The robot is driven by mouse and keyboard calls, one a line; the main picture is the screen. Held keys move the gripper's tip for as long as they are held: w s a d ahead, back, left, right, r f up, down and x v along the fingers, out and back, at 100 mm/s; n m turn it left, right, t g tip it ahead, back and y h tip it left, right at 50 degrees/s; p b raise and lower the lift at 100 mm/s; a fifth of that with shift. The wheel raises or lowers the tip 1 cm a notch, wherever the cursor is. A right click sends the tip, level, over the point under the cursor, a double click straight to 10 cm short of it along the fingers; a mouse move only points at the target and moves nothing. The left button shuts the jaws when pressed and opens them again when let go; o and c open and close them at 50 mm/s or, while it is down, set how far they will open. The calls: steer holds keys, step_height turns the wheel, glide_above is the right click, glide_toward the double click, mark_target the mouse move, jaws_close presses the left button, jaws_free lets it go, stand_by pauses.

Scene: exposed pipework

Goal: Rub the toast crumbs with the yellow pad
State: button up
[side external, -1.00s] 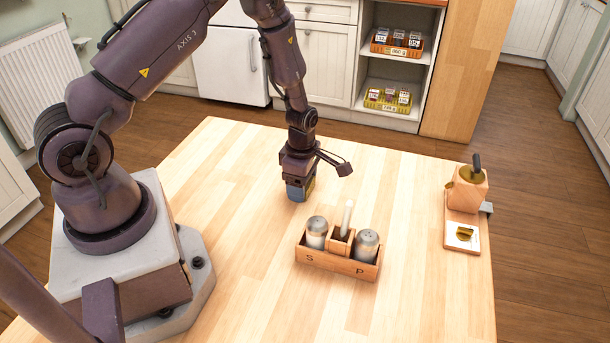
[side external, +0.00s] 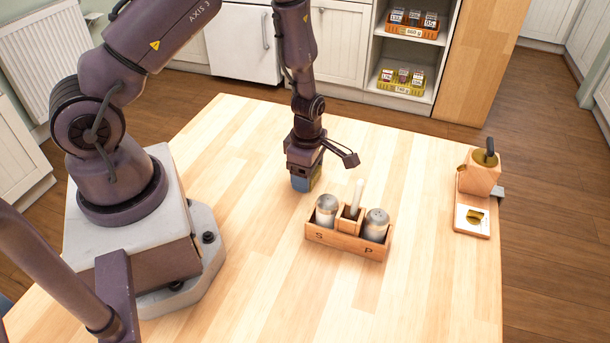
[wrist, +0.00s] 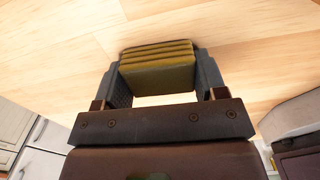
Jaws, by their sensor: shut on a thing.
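The yellow pad (wrist: 158,68) is a ridged, dark-yellow block between the two fingers of my gripper (wrist: 158,82) in the wrist view. My gripper (side external: 305,180) is shut on it and points down at the wooden table (side external: 245,215). In the side view only a yellowish edge of the pad shows beside a blue-grey finger. The pad is at or just above the tabletop; I cannot tell whether it touches. I cannot make out toast crumbs in either view.
A wooden caddy (side external: 345,240) with two shakers and a pale upright stick stands close in front of my gripper. A wooden block on a stand (side external: 478,185) is at the table's right edge. The table between them and at the back is clear.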

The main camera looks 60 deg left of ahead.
steer(key=shift+w+a, duration=2.95)
steer(key=shift+a, duration=0.05)
step_height(320, 180, up, 8)
steer(key=shift+s+d, duration=0.1)
